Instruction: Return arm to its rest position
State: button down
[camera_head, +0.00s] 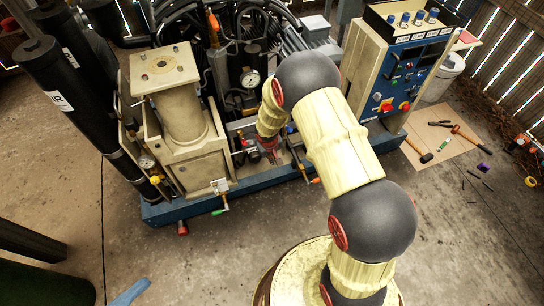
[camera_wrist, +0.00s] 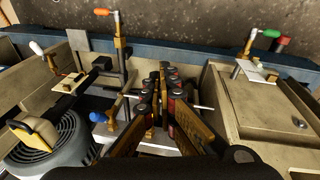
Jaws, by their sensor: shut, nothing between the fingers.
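My arm (camera_head: 338,140) reaches forward from the bottom right of the head view, bends over the front of the air compressor (camera_head: 160,213) and points down into it. In the wrist view my gripper (camera_wrist: 167,76) is shut and empty, its fingers together among the compressor's pipes and valves. In the head view the gripper is small and partly hidden among these parts. An orange-handled valve (camera_wrist: 101,12) is at the upper left of the wrist view, and a green-handled valve (camera_wrist: 271,33) is at the upper right. Whether the fingers touch any part cannot be told.
A control cabinet (camera_head: 398,68) stands right of my arm. A beige pump block (camera_head: 183,110) and black cylinders (camera_head: 62,90) stand left. Tools, including a hammer (camera_head: 420,151), lie on a floor board at the right. Concrete floor (camera_head: 170,262) is open in front of the compressor.

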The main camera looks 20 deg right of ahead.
dwell(0.3)
jog(key=s+d+r+g, duration=0.1)
jog(key=s+r+g, duration=0.2)
jog(key=s, duration=0.6)
jog(key=s+a+r+t, duration=0.1)
jog(key=s+r, duration=0.5)
jog(key=r, duration=0.8)
jog(key=s+a+r+m+t+y, duration=0.1)
jog(key=s+r+t, duration=0.2)
jog(key=r, duration=1.1)
jog(key=s+a+r+t, duration=0.2)
jog(key=s+r, duration=0.8)
jog(key=r, duration=0.3)
jog(key=shift+r+t+y, duration=0.3)
jog(key=shift+r, duration=0.1)
jog(key=c, duration=2.6)
grip_release()
jog(key=shift+w, duration=0.1)
